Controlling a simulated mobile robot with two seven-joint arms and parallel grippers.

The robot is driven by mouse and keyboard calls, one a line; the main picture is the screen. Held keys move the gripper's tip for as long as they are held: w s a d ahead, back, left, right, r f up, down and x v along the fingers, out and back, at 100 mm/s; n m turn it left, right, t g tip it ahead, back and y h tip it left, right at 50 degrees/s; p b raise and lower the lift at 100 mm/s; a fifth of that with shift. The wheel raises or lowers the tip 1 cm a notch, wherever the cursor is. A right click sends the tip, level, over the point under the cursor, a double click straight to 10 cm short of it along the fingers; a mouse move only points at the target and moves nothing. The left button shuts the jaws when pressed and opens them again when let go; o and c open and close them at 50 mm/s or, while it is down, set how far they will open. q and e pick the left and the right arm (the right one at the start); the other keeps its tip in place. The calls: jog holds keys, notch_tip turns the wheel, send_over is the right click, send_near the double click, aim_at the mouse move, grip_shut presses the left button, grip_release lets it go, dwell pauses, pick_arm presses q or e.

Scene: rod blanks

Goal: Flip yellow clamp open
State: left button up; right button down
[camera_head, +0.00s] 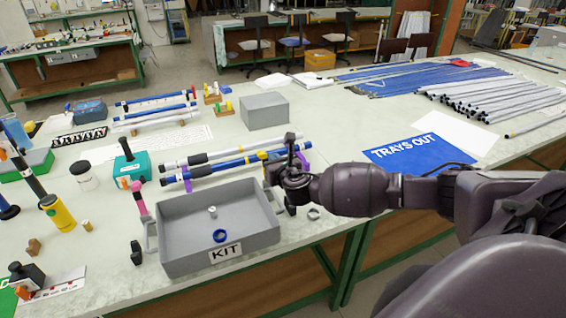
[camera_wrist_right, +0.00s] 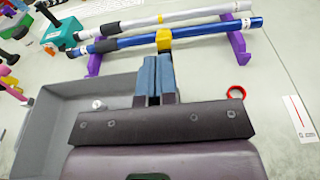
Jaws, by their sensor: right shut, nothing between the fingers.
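The yellow clamp (camera_wrist_right: 164,39) sits on the blue rod (camera_wrist_right: 120,44) in the right wrist view. It also shows small in the head view (camera_head: 262,155), just left of my right gripper. I cannot tell whether its lever is up or down. The blue rod lies beside a white rod (camera_wrist_right: 190,17), both on purple stands (camera_wrist_right: 238,43). My right gripper (camera_wrist_right: 156,58) is shut, its blue-padded fingers together and empty. Its fingertips point at the clamp and appear close to or touching its near side. In the head view the right gripper (camera_head: 271,165) is beside the rods. My left gripper is out of view.
The grey KIT tray (camera_head: 168,232) is in front of the rods, below the gripper, holding a blue ring (camera_head: 220,236) and a small metal piece (camera_head: 212,211). A red ring (camera_wrist_right: 236,92) lies right of the fingers. A teal device (camera_head: 131,166) stands left. A grey box (camera_head: 264,110) is behind.

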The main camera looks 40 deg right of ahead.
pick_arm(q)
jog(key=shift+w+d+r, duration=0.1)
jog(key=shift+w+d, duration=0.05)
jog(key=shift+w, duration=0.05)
pick_arm(e)
jog(key=s+a+r, duration=0.1)
jog(key=s+r, duration=0.3)
jog(key=s, duration=0.1)
jog(key=shift+s, duration=0.35)
jog(key=shift+a+f, duration=0.1)
